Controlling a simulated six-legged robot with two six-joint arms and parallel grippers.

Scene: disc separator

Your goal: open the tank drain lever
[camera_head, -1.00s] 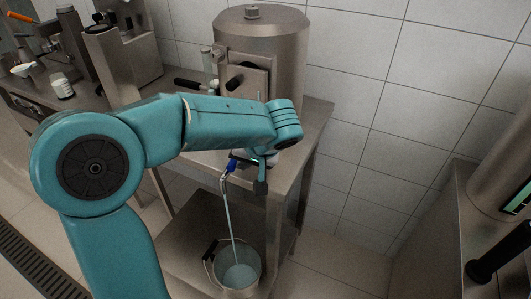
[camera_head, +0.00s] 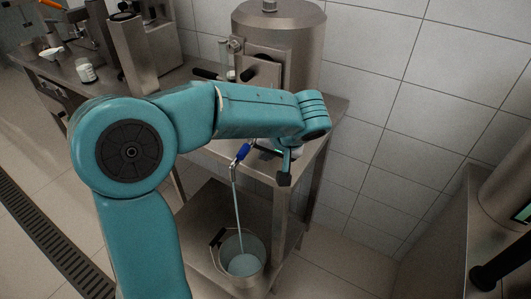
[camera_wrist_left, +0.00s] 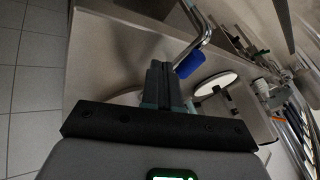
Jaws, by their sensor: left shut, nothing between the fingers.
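The drain lever has a blue grip (camera_head: 242,152) at the front of the table, below the steel tank (camera_head: 278,32). A thin stream of liquid runs from the metal spout beside it down into a bucket (camera_head: 242,264). My left gripper (camera_head: 284,178) is just right of the blue grip, pointing down, with a small gap seen in the head view. In the left wrist view the shut, empty fingers (camera_wrist_left: 161,84) are beside the blue grip (camera_wrist_left: 189,64) and the bent metal pipe; whether they touch it I cannot tell. My right gripper is not in view.
The steel table (camera_head: 330,112) carries the tank, with a lower shelf (camera_head: 192,226) under the bucket. Another counter with a jar (camera_head: 85,71) stands at the left. A steel machine with a black handle (camera_head: 505,266) is at the right. A tiled wall is behind.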

